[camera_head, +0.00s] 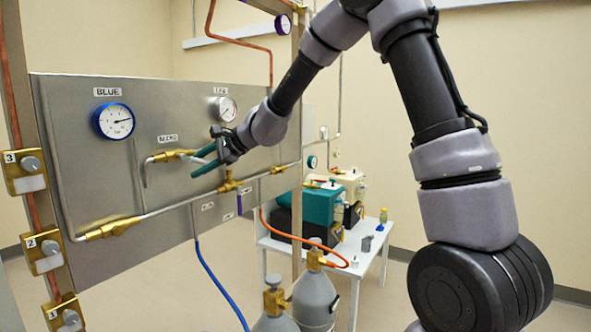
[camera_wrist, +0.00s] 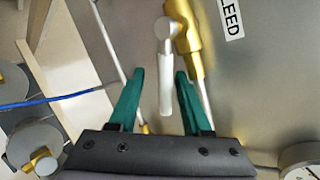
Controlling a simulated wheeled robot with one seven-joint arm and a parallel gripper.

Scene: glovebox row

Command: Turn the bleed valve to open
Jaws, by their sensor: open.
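The bleed valve is a brass fitting (camera_wrist: 184,32) on the steel panel, beside a "BLEED" label (camera_wrist: 231,17) in the wrist view. Its pale lever (camera_wrist: 165,85) runs from a round hub down between my fingers. My gripper (camera_wrist: 160,72) is open, with one green finger on each side of the lever and a visible gap to both. In the head view my gripper (camera_head: 193,164) is at the panel, just right of the brass valve (camera_head: 172,156). The lever is hard to make out there.
The panel (camera_head: 90,180) carries a blue-rimmed gauge (camera_head: 115,121), a second gauge (camera_head: 225,109) and a long pipe (camera_head: 160,210) below the valve. Grey cylinders (camera_head: 316,296) and a white table (camera_head: 350,250) stand below and to the right.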

